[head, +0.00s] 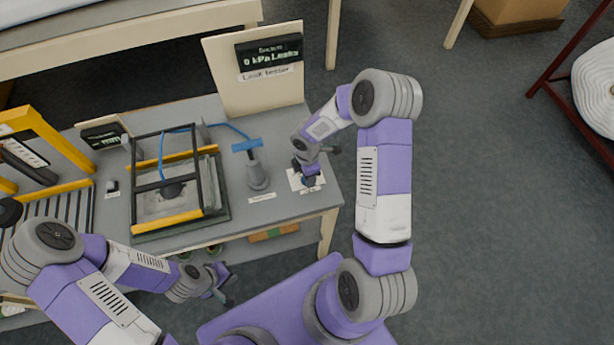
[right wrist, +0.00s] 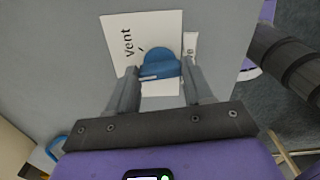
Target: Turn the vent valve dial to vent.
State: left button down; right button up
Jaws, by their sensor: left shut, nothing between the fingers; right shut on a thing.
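The blue vent valve dial (right wrist: 158,65) shows in the right wrist view on a white card (right wrist: 120,40) marked "Vent". A second word at the card's right side is mostly hidden. My right gripper (right wrist: 158,82) is shut on the dial, one finger on each side of it. I cannot tell which mark the dial points to. In the head view the card (head: 294,174) lies at the bench's right end, and my right gripper (head: 308,182) is over it, hiding the dial. My left gripper (head: 225,290) is shut and empty, in front of the bench and low.
A grey pump with a blue T-handle (head: 247,145) stands just left of the card. A black-framed fixture (head: 136,182) with yellow bars is farther left. A leak tester panel (head: 232,80), its display reading 0 kPa, stands at the bench's back. Floor right of the bench is clear.

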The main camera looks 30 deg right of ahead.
jog(key=m+b, duration=0.3)
jog(key=m, duration=0.2)
jog(key=shift+f+m, duration=0.1)
jog(key=shift+m, duration=0.2)
jog(key=shift+m+b, duration=1.1)
jog(key=shift+m, duration=0.8)
jog(key=o, duration=1)
jog(key=shift+o, duration=0.2)
notch_tip(320, 180, up, 8)
jog(key=shift+f+p, duration=0.1)
jog(key=shift+p, duration=0.35)
